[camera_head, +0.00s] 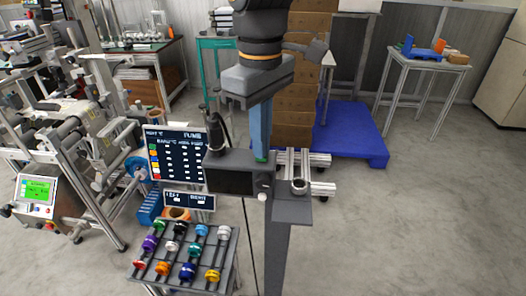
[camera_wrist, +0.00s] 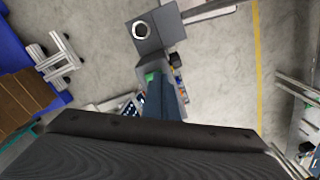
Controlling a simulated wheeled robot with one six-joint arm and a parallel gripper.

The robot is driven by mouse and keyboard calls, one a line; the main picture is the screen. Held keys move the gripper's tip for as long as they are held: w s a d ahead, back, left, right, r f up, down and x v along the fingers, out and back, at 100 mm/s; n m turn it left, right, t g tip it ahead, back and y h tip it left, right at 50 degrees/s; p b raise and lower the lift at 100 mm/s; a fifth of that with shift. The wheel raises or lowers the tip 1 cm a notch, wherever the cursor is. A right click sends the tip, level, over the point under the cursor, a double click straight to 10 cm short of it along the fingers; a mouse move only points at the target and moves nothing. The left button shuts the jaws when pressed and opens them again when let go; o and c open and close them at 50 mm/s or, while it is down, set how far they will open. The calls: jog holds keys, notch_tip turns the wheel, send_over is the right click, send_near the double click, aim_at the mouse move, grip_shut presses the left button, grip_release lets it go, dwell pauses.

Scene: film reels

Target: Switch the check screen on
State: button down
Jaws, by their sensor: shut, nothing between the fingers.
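The check screen (camera_head: 230,181) is a dark, blank panel on the front of a dark grey box on a post, at the middle of the head view. A small green button (camera_head: 261,157) sits on top of the box; green also shows in the wrist view (camera_wrist: 150,77). My gripper (camera_head: 260,150) is shut and empty, pointing down with its blue-grey fingers right over the green button. Its tips (camera_wrist: 157,84) hide part of the button, and I cannot tell whether they touch it. A white knob (camera_head: 263,196) is on the box's lower right.
A side plate with a ring (camera_head: 299,186) juts right of the box. A colour chart board (camera_head: 176,154) stands at left, above a rack of coloured reels (camera_head: 186,250). A blue pallet (camera_head: 350,135) with cartons is behind. Floor at right is clear.

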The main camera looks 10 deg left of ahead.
jog(key=shift+f, duration=0.25)
notch_tip(320, 180, up, 7)
jog(key=p, duration=0.6)
dwell(0.4)
dwell(0.3)
jog(key=w+d+f+m+b, duration=0.1)
jog(key=d+f+m+b, duration=0.1)
jog(key=d+f+m, duration=0.4)
jog(key=d+f+m+t+b, duration=0.1)
jog(key=d+f+m+b, duration=0.2)
jog(key=d+f+m, duration=0.4)
jog(key=d+f, duration=0.4)
jog(key=d, duration=0.4)
jog(key=d+f, duration=0.4)
jog(key=d, duration=0.4)
jog(key=shift+w+d, duration=0.3)
jog(key=shift+w, duration=0.1)
